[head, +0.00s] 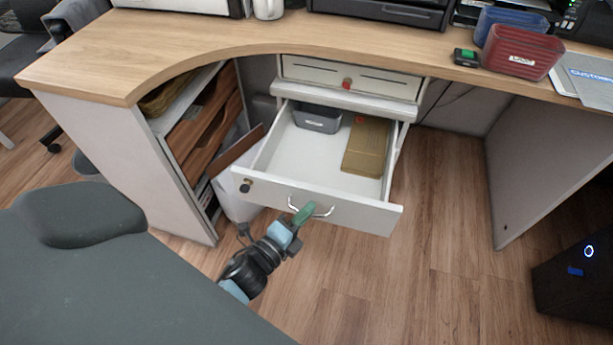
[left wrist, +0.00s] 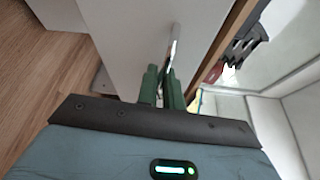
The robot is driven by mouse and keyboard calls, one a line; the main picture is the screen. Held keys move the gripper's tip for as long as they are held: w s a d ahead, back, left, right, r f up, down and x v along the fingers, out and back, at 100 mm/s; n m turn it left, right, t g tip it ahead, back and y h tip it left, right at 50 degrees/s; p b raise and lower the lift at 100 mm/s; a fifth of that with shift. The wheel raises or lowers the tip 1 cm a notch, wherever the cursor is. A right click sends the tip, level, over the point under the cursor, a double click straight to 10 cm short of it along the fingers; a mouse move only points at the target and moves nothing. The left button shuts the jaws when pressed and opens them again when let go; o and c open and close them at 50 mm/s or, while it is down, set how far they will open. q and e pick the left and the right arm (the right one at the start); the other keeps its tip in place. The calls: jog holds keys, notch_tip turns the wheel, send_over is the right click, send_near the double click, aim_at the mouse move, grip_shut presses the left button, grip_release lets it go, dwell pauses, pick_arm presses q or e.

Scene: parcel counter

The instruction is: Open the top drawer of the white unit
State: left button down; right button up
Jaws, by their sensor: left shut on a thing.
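The white unit (head: 345,106) stands under the wooden counter. A drawer (head: 375,216) of it is pulled far out, showing its white inside. A lock with a key sits at the left of its front. My left gripper (head: 303,213) is shut on the curved metal handle (head: 325,212) of this drawer. In the left wrist view the green fingers (left wrist: 162,86) close around the handle (left wrist: 174,45). My right gripper is not in view.
The drawer holds a grey bin (head: 317,118) and brown envelopes (head: 366,147). Left of it is a side shelf with wooden trays (head: 212,130). A black computer case (head: 580,275) stands at the lower right. The floor right of the drawer is clear.

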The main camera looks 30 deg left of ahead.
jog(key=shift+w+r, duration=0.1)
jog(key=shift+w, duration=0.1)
pick_arm(q)
jog(key=c, duration=1.6)
grip_release()
jog(key=shift+s, duration=0.1)
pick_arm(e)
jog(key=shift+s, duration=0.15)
pick_arm(q)
jog(key=shift+s, duration=0.1)
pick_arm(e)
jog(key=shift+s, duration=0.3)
